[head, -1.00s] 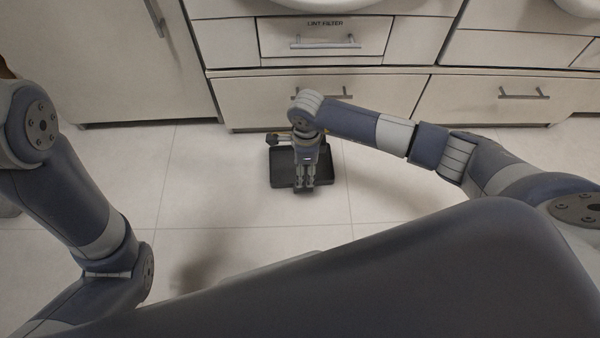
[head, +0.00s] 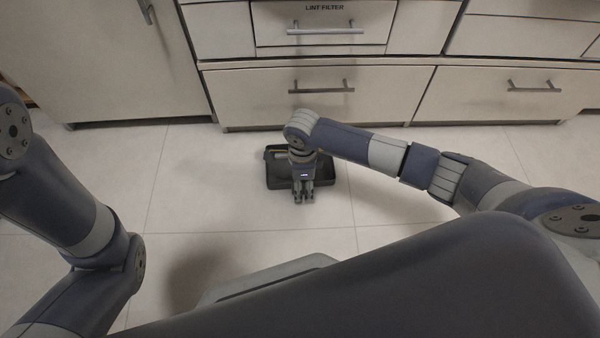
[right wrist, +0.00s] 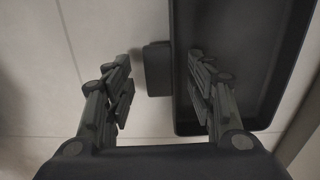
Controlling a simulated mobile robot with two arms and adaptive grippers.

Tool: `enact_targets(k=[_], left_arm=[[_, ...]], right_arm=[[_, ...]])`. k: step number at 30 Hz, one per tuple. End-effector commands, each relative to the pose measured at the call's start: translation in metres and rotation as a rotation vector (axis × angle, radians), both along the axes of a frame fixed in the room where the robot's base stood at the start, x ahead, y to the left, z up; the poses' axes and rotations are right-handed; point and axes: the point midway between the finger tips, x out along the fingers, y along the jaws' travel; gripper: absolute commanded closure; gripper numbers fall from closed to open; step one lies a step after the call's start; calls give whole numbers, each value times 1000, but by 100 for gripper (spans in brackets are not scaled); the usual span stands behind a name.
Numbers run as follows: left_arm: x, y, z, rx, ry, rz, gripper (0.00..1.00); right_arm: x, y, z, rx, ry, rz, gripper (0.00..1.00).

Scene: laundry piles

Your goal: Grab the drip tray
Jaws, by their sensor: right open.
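The drip tray (head: 279,178) is a shallow black rectangular tray lying on the floor in front of the drawers in the head view. My right gripper (head: 303,198) is above its near edge and hides part of it. In the right wrist view the tray (right wrist: 250,65) fills the right side, and a small dark tab (right wrist: 157,68) sticks out from its side. The gripper's open fingers (right wrist: 160,62) are on either side of the tab; the right finger overlaps the tray in the picture. Contact cannot be told. My left arm shows, but its gripper is out of view.
White drawers (head: 245,95) with metal handles stand behind the tray, one labelled LINT FILTER (head: 325,8). A cabinet (head: 90,60) is at the far left. The pale tiled floor (head: 200,200) around the tray is clear.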

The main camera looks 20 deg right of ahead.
Motion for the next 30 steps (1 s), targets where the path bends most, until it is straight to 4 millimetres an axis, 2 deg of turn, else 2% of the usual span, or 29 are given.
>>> enact_targets(k=[1,3,13,18,20,30], left_arm=[[0,0,-12,0,0,0,60],[0,0,-18,0,0,0,60],[0,0,-18,0,1,0,60],[0,0,-18,0,1,0,60],[0,0,-18,0,1,0,60],[1,0,-17,0,2,0,60]], right_arm=[[-1,0,-14,0,2,0,49],[-1,0,-20,0,1,0,49],[0,0,-22,0,0,0,49],[0,0,-22,0,0,0,88],[0,0,-22,0,0,0,98],[0,0,-21,0,1,-1,98]])
